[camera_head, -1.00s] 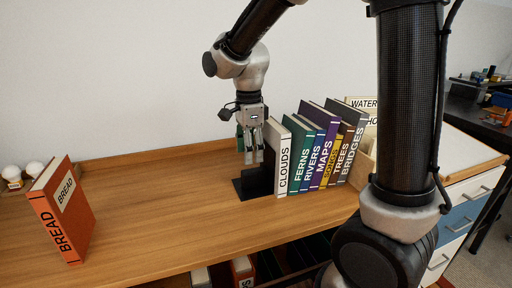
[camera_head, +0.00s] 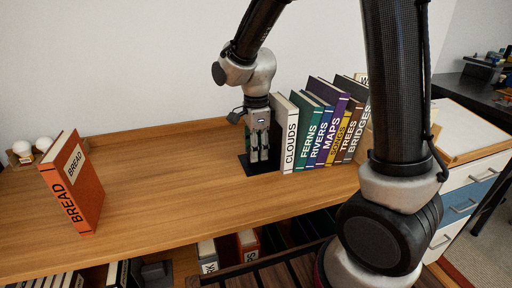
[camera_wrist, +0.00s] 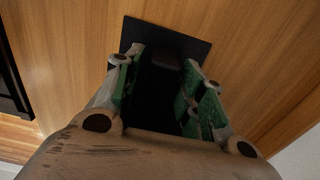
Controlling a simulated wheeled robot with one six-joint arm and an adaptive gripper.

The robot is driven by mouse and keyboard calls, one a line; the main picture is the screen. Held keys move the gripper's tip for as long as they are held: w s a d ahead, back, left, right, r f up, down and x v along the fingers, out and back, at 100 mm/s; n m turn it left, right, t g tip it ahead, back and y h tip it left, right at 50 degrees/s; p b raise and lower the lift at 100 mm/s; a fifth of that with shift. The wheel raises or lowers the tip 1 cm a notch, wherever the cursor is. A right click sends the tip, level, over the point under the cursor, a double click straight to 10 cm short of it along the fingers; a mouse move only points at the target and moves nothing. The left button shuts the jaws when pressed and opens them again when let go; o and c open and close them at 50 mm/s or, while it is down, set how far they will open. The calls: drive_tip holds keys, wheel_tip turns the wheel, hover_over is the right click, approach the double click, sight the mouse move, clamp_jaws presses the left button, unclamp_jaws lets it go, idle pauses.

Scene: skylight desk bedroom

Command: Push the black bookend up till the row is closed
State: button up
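The black bookend (camera_head: 262,166) stands at the left end of the book row. Its flat base plate lies on the wooden desk and also shows in the wrist view (camera_wrist: 195,46). The row runs from the white CLOUDS book (camera_head: 289,145) through FERNS (camera_head: 308,133), RIVERS, MAPS (camera_head: 333,125), SONGS and TREES to BRIDGES (camera_head: 356,140). My gripper (camera_head: 259,156) points down at the bookend, left of CLOUDS. In the wrist view its green-padded fingers (camera_wrist: 158,95) lie on both sides of the dark upright, apparently touching it. The contact between bookend and CLOUDS is hidden.
An orange BREAD book (camera_head: 75,185) stands apart at the left, by small white round objects (camera_head: 35,147). The desk between BREAD and the bookend is clear. More books (camera_head: 247,243) sit on a lower shelf. My arm hides the row's right end.

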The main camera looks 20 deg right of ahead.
clamp_jaws()
drive_tip(key=shift+d, duration=0.3)
drive_tip(key=shift+d, duration=0.45)
drive_tip(key=o, duration=0.5)
unclamp_jaws()
drive_tip(key=shift+d, duration=0.1)
